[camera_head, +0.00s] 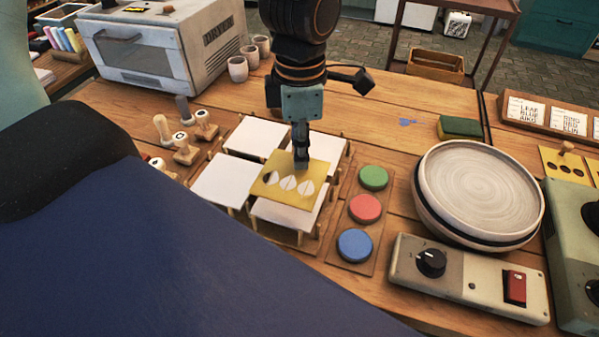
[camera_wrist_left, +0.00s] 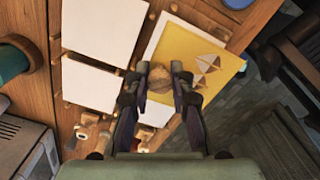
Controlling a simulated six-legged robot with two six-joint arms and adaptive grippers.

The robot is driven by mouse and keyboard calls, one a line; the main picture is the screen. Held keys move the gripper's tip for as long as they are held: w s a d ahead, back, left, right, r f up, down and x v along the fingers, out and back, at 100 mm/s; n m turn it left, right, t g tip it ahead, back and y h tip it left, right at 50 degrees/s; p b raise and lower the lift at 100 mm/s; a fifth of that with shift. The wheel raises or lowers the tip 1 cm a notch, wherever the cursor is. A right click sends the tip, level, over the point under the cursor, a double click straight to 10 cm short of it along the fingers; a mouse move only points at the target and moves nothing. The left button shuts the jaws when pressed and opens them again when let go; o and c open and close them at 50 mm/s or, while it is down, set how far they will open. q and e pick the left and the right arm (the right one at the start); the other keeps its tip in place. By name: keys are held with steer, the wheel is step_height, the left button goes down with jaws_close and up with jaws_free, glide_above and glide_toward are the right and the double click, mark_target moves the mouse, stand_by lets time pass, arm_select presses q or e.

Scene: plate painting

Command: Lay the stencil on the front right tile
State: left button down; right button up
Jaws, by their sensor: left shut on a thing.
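The stencil (camera_head: 270,188) is a thin yellow sheet with a row of leaf-shaped cut-outs. My left gripper (camera_head: 301,160) reaches down from the top of the head view and is shut on the stencil's round knob. In the left wrist view the gripper (camera_wrist_left: 158,82) has its fingers either side of the wooden knob (camera_wrist_left: 157,75). The stencil lies over most of the front right tile (camera_head: 287,219), a white square whose front part shows. White shows through most cut-outs; the leftmost is partly dark. I cannot tell whether stencil and tile touch. My right gripper is not visible.
The front left tile (camera_head: 225,179), back left tile (camera_head: 257,137) and back right tile (camera_head: 329,151) are bare. Green (camera_head: 373,177), red (camera_head: 365,208) and blue (camera_head: 355,245) pads stand to the right. Stamps (camera_head: 185,150) stand left; a round turntable (camera_head: 478,185) is farther right.

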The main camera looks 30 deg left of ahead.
mark_target(297, 171)
arm_select(q)
steer(key=shift+w+f, duration=0.1)
steer(key=shift+f, duration=0.65)
steer(key=shift+a+f, duration=0.25)
steer(key=shift+a+f+b, duration=0.15)
steer(key=shift+f+b, duration=0.15)
steer(key=shift+f, duration=0.05)
steer(key=shift+s+d+f+b, duration=0.1)
steer(key=shift+s+f+b, duration=0.15)
steer(key=shift+f, duration=0.25)
steer(key=shift+s+d+f+b, duration=0.1)
steer(key=shift+f+b, duration=0.15)
steer(key=shift+f, duration=0.25)
steer(key=shift+w+d+f, duration=0.1)
steer(key=shift+f, duration=0.25)
steer(key=shift+w+f, duration=0.1)
steer(key=shift+w, duration=0.2)
steer(key=shift+a, duration=0.2)
steer(key=shift+s, duration=0.3)
steer(key=c, duration=1.5)
jaws_free()
steer(key=shift+d, duration=0.15)
steer(key=o, duration=0.3)
steer(key=shift+w+f, duration=0.15)
steer(key=shift+w, duration=0.05)
steer(key=shift+o, duration=0.2)
steer(key=shift+s, duration=0.15)
